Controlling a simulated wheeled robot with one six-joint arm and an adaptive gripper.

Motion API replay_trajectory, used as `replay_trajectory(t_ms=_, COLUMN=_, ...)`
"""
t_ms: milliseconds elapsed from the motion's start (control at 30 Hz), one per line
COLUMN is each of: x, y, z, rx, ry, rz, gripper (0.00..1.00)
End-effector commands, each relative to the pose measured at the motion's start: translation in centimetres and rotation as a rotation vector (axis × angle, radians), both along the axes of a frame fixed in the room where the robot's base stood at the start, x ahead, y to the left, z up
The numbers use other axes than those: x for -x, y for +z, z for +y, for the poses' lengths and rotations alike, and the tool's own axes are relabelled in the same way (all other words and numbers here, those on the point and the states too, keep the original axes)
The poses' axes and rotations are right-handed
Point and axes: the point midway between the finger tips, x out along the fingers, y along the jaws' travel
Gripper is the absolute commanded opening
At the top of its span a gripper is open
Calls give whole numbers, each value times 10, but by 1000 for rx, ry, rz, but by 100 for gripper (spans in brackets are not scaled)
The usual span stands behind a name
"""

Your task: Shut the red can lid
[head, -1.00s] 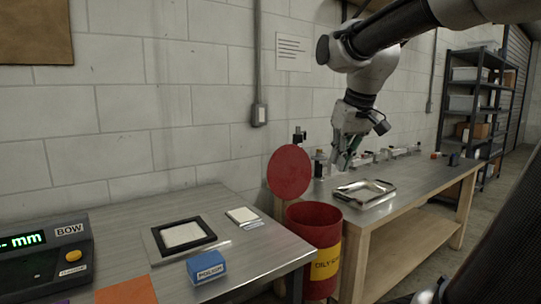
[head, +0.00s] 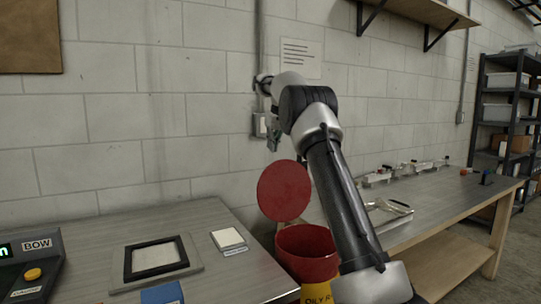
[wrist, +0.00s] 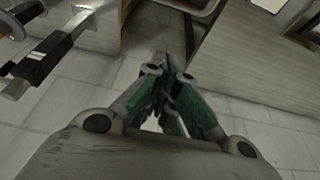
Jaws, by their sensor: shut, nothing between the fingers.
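The red can (head: 306,246) with a yellow label stands in the gap between two benches in the head view. Its round red lid (head: 284,190) stands raised at the back of the can, so the can is open. My gripper (head: 273,146) is above the lid and slightly left of its middle, close to the wall, and apparently apart from the lid. Its green fingers are together and empty in the wrist view (wrist: 168,68). My arm passes just right of the lid and hides part of the can's right side. I cannot make out the can or lid in the wrist view.
The left bench (head: 205,218) carries a black-framed plate (head: 156,258), a small pale block (head: 228,238) and a display box. The right bench (head: 450,196) holds a metal tray (head: 390,212). A conduit box (head: 261,125) is on the wall close to my gripper.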

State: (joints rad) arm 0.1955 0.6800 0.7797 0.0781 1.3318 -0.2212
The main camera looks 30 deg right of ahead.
Motion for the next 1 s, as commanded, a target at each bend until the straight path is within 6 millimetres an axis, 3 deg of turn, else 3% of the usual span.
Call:
replay_trajectory(t_ms=433, x=-31, y=-86, z=2, rx=-1, ry=0, rz=4, gripper=0)
replay_trajectory(t_ms=700, x=1, y=-85, z=0, rx=0, ry=-1, rz=0, gripper=0)
replay_trajectory(t_ms=1000, x=9, y=-85, z=0, rx=0, ry=0, rz=0, gripper=0)
